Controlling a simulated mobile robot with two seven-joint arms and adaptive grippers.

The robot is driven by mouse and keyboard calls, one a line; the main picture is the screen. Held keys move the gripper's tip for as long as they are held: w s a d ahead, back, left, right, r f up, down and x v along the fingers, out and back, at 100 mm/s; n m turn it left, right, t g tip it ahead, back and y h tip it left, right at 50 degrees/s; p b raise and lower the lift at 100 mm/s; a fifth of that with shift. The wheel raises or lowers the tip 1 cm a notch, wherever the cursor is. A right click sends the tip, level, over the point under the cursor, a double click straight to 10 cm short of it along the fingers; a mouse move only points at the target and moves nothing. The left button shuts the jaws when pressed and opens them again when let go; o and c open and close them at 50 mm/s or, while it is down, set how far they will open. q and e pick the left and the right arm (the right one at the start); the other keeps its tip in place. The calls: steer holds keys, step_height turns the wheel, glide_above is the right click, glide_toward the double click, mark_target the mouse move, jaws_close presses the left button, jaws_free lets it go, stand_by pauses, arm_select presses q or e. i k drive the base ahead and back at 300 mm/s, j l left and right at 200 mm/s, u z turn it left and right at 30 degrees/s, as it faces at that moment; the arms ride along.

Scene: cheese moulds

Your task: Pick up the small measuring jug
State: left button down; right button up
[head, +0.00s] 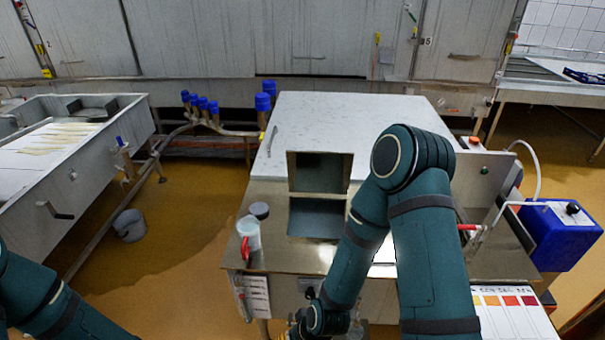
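The small measuring jug (249,231) looks like a whitish, see-through cup with a red handle (246,249). It stands upright at the left front corner of the steel worktop (270,256), with nothing touching it from my arms. My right arm crosses in front of the worktop, and its wrist hangs down at the bottom edge, to the right of and nearer than the jug. The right gripper's fingers are out of the picture. Only a part of my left arm shows at the lower left, and the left gripper is out of view.
A grey bucket (129,226) is on the floor at left. A blue box (562,236) and a colour chart (510,312) are at right.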

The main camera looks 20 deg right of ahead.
mark_target(248, 228)
steer(key=i+j+u, duration=0.1)
steer(key=j, duration=0.2)
steer(key=i+j+u, duration=0.15)
steer(key=j, duration=0.15)
steer(key=i+j+u, duration=0.1)
steer(key=j, duration=0.2)
steer(key=i+j+u, duration=0.1)
steer(key=i+j, duration=0.25)
steer(key=i, duration=0.15)
steer(key=i+j+u, duration=0.1)
steer(key=i+j, duration=0.25)
steer(key=i, duration=0.15)
steer(key=i+z, duration=0.35)
steer(key=i+j+z, duration=0.1)
steer(key=i+z, duration=0.25)
steer(key=i+j+z, duration=0.2)
steer(key=i+z, duration=0.15)
steer(key=i+j+z, duration=0.1)
steer(key=z, duration=0.4)
steer(key=i+j+z, duration=0.2)
steer(key=z, duration=0.25)
steer(key=i+j+z, duration=0.25)
steer(key=z, duration=0.25)
steer(key=i+j+z, duration=0.15)
steer(key=z, duration=0.3)
steer(key=j+z, duration=0.5)
steer(key=i+j+z, duration=0.1)
steer(key=j+z, duration=0.8)
steer(key=i+j, duration=0.05)
steer(key=j, duration=0.05)
